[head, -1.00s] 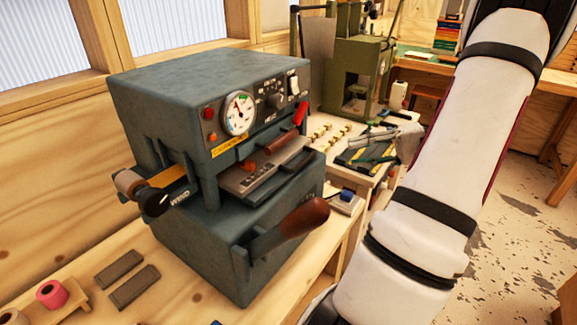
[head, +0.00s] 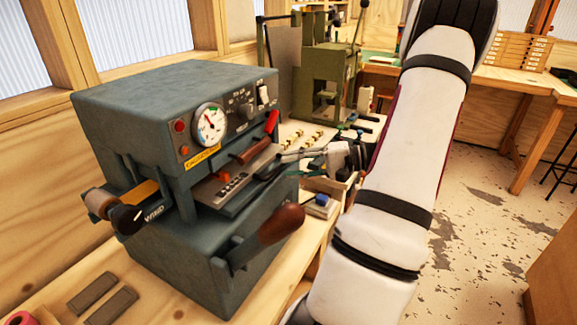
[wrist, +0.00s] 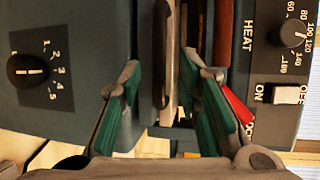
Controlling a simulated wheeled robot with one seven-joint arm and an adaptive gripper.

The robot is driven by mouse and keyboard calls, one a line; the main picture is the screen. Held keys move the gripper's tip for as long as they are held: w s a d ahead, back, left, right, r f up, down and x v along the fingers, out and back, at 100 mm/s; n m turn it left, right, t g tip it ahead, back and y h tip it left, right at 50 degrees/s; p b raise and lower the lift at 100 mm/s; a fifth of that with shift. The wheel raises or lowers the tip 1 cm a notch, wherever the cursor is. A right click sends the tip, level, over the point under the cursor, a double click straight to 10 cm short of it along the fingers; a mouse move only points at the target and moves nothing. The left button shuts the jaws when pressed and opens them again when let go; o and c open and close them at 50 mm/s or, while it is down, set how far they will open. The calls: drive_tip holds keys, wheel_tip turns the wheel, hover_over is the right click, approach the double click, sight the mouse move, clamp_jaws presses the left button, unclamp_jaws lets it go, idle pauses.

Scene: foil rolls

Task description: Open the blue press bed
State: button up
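The blue-grey press (head: 170,100) stands on the wooden bench at the left of the head view; its body also fills much of the wrist view (wrist: 60,35). Its bed (head: 225,188) is a flat grey plate in the slot between the upper and lower bodies. A dark bar handle (head: 270,168) is at the bed's front right. My gripper (head: 292,160) is at the press front, close to this handle. In the wrist view my gripper (wrist: 163,85) has its green-padded fingers apart, with the dark handle (wrist: 162,55) ahead between them. Contact cannot be told.
A brown-knobbed lever (head: 282,223) sticks out from the lower press, below my gripper. A red lever (head: 272,122) is just above the bed. A small blue-topped box (head: 321,204) sits on the bench nearby. A green machine (head: 320,80) stands behind. Open floor is at the right.

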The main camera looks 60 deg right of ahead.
drive_tip(key=shift+x, duration=0.85)
drive_tip(key=shift+c, duration=0.2)
clamp_jaws()
drive_tip(key=s+d+p, duration=0.1)
drive_tip(key=s+p, duration=0.5)
drive_tip(key=s, duration=1.5)
drive_tip(key=shift+s+d, duration=0.3)
drive_tip(key=shift+d, duration=0.05)
drive_tip(key=shift+o, duration=0.2)
unclamp_jaws()
